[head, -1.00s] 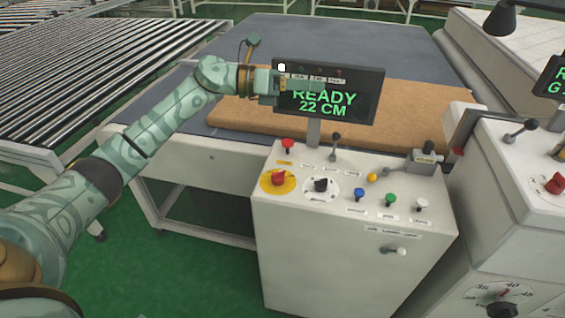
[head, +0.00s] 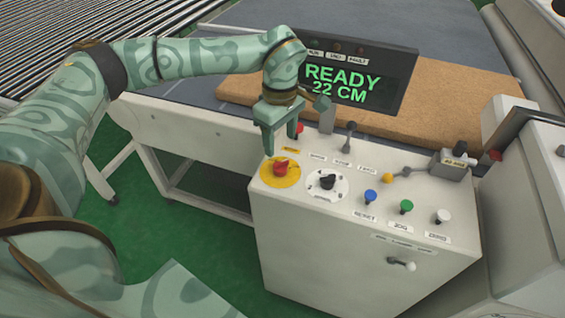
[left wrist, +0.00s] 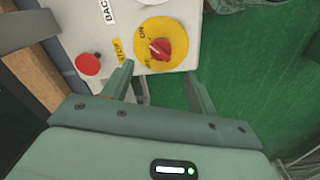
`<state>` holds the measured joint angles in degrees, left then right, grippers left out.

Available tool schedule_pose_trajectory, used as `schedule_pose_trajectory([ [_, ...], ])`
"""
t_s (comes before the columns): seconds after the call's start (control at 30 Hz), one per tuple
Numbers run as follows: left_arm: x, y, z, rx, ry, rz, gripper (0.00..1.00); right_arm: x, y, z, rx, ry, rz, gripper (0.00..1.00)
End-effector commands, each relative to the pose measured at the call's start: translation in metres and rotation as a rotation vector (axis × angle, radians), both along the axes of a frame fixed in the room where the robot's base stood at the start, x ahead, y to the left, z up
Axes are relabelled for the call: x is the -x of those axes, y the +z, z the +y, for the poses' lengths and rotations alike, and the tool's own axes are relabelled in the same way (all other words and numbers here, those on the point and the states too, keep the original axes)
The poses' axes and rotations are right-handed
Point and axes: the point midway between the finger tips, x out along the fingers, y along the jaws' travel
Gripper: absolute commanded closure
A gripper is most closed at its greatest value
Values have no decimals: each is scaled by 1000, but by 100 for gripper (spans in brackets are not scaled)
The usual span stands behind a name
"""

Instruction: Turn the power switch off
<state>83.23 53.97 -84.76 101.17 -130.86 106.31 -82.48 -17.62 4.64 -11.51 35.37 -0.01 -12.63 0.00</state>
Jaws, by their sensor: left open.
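The power switch is a red rotary knob (head: 281,168) on a yellow disc (head: 268,178) at the near left of the control panel's top. In the left wrist view the red knob (left wrist: 160,48) and its yellow disc (left wrist: 146,30) show clearly, with an ON mark and a second, hard-to-read mark beside the knob. My left gripper (head: 280,142) points down just behind the switch, apart from the knob. In the left wrist view the left gripper (left wrist: 158,72) has its fingers spread with nothing between them. My right gripper is not in view.
A red button (head: 298,129) stands close behind the gripper, and a black selector (head: 327,181) right of the switch. Levers and blue, green and white buttons (head: 406,206) are further right. The display (head: 355,75) reads READY 22 CM. A brown mattress (head: 450,105) lies behind.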

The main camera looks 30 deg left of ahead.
Motion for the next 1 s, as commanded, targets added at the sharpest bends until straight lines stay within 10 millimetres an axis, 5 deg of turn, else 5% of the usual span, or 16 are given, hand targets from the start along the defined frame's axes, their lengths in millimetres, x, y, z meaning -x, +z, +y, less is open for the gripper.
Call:
schedule_pose_trajectory([
  [0.1, 1, -35, -1, 1, -1, 5, 42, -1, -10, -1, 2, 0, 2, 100],
  [0.3, 0, -70, -1, 1, 0, 2, 42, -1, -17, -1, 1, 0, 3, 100],
  [0.77, 0, -84, 0, 2, 0, -1, 42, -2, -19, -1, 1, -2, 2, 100],
  [0.93, 0, -84, -1, 2, 0, -1, 85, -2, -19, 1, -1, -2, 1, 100],
  [1.0, 0, -84, 0, 2, 1, -1, 85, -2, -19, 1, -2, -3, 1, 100],
])
